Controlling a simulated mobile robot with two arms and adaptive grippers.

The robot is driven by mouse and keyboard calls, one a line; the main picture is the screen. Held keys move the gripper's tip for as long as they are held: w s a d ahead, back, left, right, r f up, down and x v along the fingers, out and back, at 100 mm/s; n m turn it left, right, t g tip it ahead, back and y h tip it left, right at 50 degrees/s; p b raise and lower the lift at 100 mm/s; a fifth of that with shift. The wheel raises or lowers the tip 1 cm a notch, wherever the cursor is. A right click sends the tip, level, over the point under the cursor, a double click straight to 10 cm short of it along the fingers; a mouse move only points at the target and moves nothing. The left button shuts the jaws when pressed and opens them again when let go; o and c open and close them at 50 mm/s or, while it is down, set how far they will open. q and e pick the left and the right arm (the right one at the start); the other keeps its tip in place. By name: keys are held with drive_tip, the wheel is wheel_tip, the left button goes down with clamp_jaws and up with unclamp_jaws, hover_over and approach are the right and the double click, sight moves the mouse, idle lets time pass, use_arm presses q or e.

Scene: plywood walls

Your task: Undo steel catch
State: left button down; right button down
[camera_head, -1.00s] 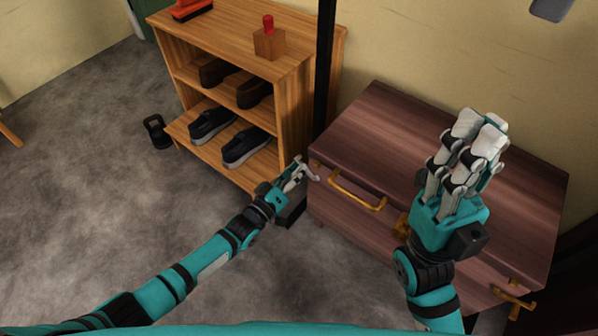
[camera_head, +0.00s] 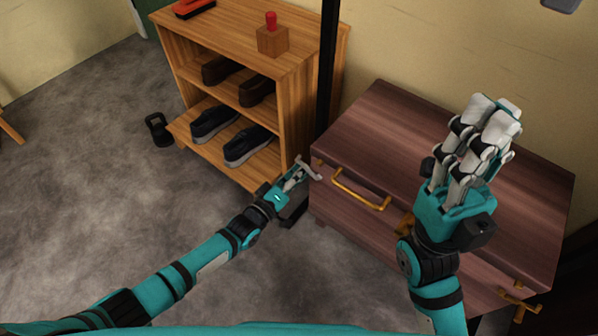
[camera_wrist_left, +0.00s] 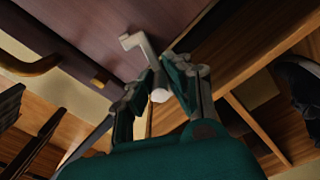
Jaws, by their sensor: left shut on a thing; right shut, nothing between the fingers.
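The steel catch (camera_wrist_left: 143,48) is a pale grey bent lever at the edge of the dark wood cabinet (camera_head: 385,130), seen in the left wrist view. It also shows in the head view (camera_head: 311,171) at the cabinet's front left corner. My left gripper (camera_wrist_left: 160,84) is shut on the lower end of the catch, and the bent far end sticks out past the fingers. In the head view my left gripper (camera_head: 294,180) partly hides the catch. My right gripper (camera_head: 490,116) is shut and empty, raised in front of the cabinet's right part.
The cabinet front has a brass handle (camera_head: 361,189) near the catch and more brass fittings (camera_head: 519,296) at right. A wooden shoe rack (camera_head: 300,95) stands left of a black post (camera_head: 325,70). A black kettlebell (camera_head: 158,130) sits on the floor. The floor at left is open.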

use_arm(q)
drive_tip(key=c, duration=1.4)
unclamp_jaws()
drive_tip(key=shift+a+f, duration=0.3)
drive_tip(key=shift+f, duration=0.1)
drive_tip(key=shift+o, duration=0.6)
drive_tip(key=shift+d+r, duration=0.1)
drive_tip(key=shift+r, duration=0.05)
drive_tip(key=shift+s, duration=0.1)
drive_tip(key=v, duration=1.2)
